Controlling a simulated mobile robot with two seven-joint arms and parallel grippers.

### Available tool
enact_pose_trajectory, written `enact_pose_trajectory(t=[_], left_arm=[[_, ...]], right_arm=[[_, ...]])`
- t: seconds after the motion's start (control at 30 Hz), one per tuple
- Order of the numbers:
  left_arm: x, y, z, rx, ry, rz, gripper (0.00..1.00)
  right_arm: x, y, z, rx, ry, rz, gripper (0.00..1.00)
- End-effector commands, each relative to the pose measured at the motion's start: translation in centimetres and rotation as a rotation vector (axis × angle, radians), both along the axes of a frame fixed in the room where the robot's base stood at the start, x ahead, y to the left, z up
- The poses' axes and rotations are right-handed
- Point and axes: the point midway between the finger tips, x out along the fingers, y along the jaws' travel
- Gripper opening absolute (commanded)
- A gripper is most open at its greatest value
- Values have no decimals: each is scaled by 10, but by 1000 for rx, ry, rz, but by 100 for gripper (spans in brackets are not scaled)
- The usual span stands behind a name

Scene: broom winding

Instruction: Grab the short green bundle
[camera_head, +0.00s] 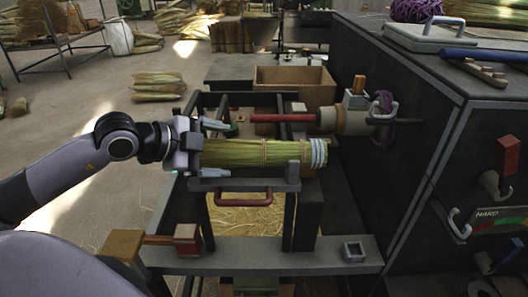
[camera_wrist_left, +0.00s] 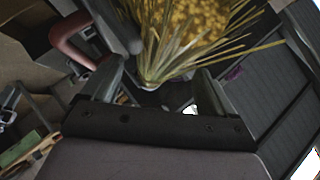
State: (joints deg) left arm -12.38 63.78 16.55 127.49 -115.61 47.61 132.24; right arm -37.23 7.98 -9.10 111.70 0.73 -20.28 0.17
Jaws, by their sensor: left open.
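The green bundle (camera_head: 240,153) lies horizontally on a dark metal stand, with pale bands around its right end and thin ties along it. My left gripper (camera_head: 216,148) is open at the bundle's left end, one finger on the far side and one on the near side. In the left wrist view the bundle's straw ends (camera_wrist_left: 185,40) fan out ahead of the open fingers (camera_wrist_left: 157,85). The fingers do not look closed on it; whether either touches it I cannot tell. My right gripper is not in view.
A red rod (camera_head: 282,118) from the machine runs just behind the bundle. A red handle (camera_head: 243,197) is on the stand's near side. A dark cabinet (camera_head: 410,110) closes off the right; a cardboard box (camera_head: 293,83) stands behind. Open floor (camera_head: 60,130) lies left.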

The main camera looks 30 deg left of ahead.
Motion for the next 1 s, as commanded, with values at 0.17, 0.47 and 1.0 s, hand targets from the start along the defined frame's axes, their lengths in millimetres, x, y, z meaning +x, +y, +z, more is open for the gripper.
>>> enact_pose_trajectory(t=[0.17,0.47,1.0], left_arm=[[11,-5,-5,0,-2,-1,88],[28,-12,-17,-3,-1,2,88],[34,-15,-23,0,0,0,62]], right_arm=[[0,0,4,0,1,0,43],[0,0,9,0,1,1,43],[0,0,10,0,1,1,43]])
